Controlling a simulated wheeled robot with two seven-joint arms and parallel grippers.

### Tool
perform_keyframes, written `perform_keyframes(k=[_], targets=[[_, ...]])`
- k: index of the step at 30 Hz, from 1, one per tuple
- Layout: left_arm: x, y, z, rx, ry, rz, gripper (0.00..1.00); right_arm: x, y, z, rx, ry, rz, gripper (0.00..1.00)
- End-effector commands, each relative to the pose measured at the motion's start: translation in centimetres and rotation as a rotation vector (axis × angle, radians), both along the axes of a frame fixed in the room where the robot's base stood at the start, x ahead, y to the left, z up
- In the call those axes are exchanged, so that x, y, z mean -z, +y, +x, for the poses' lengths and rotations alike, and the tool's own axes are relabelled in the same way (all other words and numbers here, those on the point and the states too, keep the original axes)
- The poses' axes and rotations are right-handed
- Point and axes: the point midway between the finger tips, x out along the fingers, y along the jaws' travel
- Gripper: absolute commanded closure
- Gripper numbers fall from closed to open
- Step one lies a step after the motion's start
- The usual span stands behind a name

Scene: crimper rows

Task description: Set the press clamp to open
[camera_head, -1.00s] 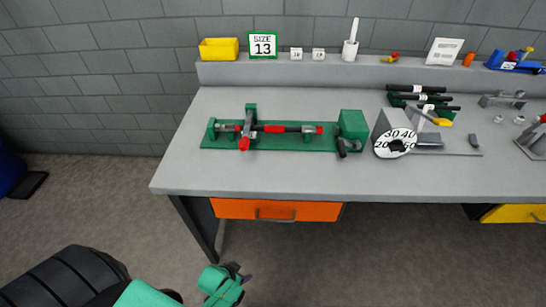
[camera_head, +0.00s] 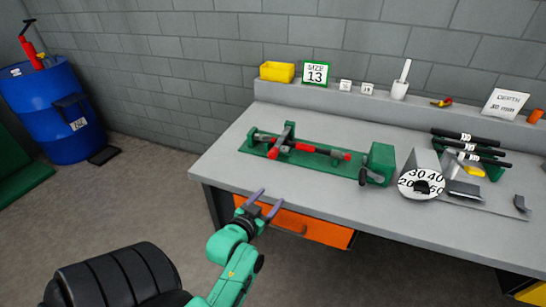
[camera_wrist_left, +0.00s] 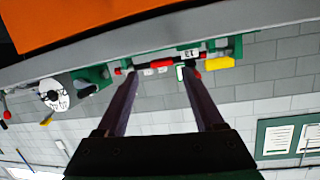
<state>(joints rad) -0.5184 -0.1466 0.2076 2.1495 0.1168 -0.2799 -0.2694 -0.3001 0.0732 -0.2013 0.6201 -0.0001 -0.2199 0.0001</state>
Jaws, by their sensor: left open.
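The green press (camera_head: 322,166) lies along the left part of the grey bench, with a rod and red parts on its base. Its clamp appears to be the green cross arm with a red end (camera_head: 283,140) lying across the rod; I cannot tell its exact setting. A green block with a dark lever (camera_head: 378,165) stands at the press's right end. My left gripper (camera_head: 269,200) is open and empty by the bench's front edge, apart from the press. In the left wrist view the scene is upside down, with the press (camera_wrist_left: 160,67) beyond the open fingers.
A dial with numbers (camera_head: 420,184) and a rack of black rods (camera_head: 470,145) stand right of the press. A yellow bin (camera_head: 277,71) and size 13 sign (camera_head: 317,72) stand on the back ledge. An orange drawer (camera_head: 325,231) is under the bench. A blue drum (camera_head: 60,115) stands left.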

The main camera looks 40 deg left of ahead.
Motion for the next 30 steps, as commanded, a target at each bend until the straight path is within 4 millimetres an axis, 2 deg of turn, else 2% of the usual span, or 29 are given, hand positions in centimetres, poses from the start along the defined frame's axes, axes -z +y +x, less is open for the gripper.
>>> perform_keyframes(k=[1,3,8,11,21,24,30], targets=[[-2.1,1.4,-0.4,-0.042,-0.075,0.028,0.31,0.0,0.0,0.0,0.000,0.000,0.000,0.38],[-3.4,2.9,-0.9,-0.089,-0.151,0.062,0.31,0.0,0.0,0.0,0.000,0.000,0.000,0.38],[-4.4,4.3,-1.1,-0.136,-0.225,0.096,0.31,-0.1,-0.2,0.0,-0.001,-0.001,-0.003,0.38],[-4.5,4.8,0.3,-0.135,-0.224,0.098,0.31,-0.4,-0.3,0.0,-0.001,-0.001,-0.004,0.38],[-4.4,7.8,8.7,-0.133,-0.221,0.096,0.31,-1.1,-0.6,0.1,-0.001,-0.001,-0.009,0.38],[-4.3,8.5,10.6,-0.134,-0.219,0.095,0.31,-1.1,-0.7,0.1,-0.001,-0.001,-0.009,0.38],[-4.2,9.1,12.1,-0.134,-0.217,0.095,0.31,-1.1,-0.7,0.1,-0.001,0.000,-0.009,0.38]])
